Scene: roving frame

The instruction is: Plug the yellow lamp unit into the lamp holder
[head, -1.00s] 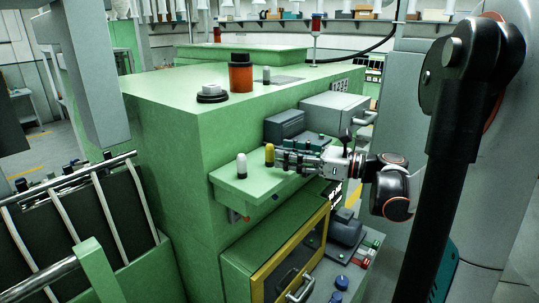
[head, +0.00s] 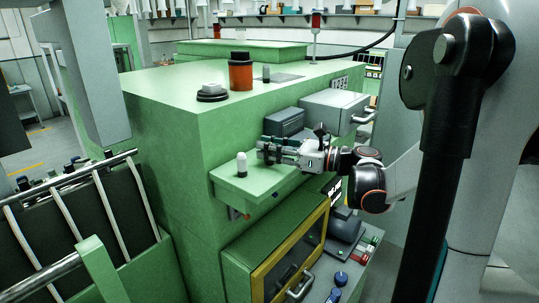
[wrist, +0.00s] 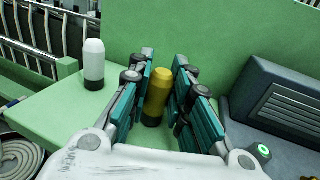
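The yellow lamp unit (wrist: 158,93) stands on the green shelf between my gripper's fingers in the wrist view. In the head view it is hidden behind the fingers. My gripper (head: 262,149) reaches in from the right, low over the shelf. In the wrist view its teal-padded fingers (wrist: 163,62) are on both sides of the lamp and look open; a narrow gap shows at the lamp's right side. I cannot tell whether the left pad touches it. I cannot pick out the lamp holder for sure.
A white lamp-like unit (head: 241,165) with a grey base stands left on the green shelf (head: 240,186). A dark slatted box (wrist: 280,100) is close on the right. A grey box (head: 335,110) lies beyond. An orange cylinder (head: 240,74) and a round dark fitting (head: 212,92) are on the machine top.

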